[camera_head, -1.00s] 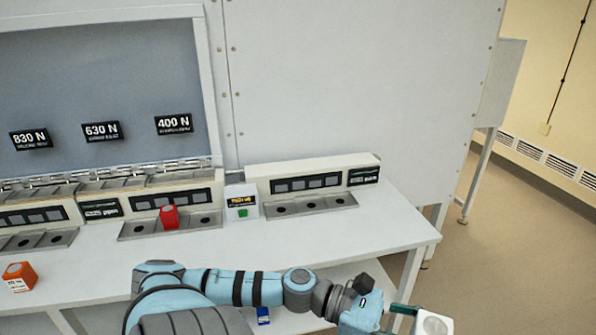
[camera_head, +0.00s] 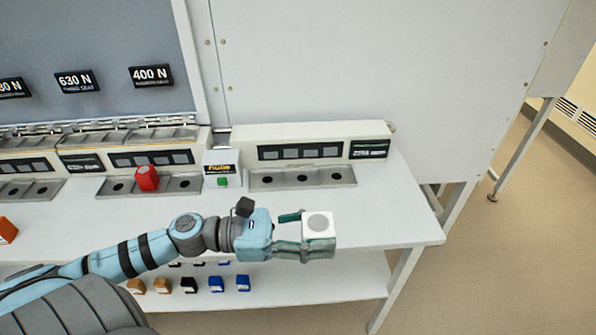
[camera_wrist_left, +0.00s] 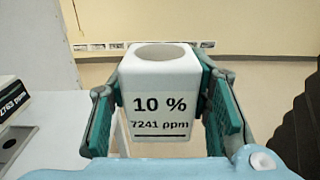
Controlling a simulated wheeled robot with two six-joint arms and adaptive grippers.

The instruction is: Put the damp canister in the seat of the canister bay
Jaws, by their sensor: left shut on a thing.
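A white canister (camera_head: 319,224) with a grey round top is held over the table's front right part in the head view. In the left wrist view the canister (camera_wrist_left: 160,95) stands upright, with a round recess on top and a front reading "10 %" and "7241 ppm". My left gripper (camera_head: 301,234) is shut on it, with a green finger on each side. The right-hand bay (camera_head: 322,134) stands behind it, with a metal tray (camera_head: 335,176) of dark round seats that look empty. The label naming the bays is too small to read. My right gripper is not in view.
A middle bay holds a red block (camera_head: 147,178) in its tray. A small sign box (camera_head: 221,168) with a green mark stands between the bays. An orange block (camera_head: 7,230) is at the left edge. Several coloured blocks sit on the lower shelf (camera_head: 320,284).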

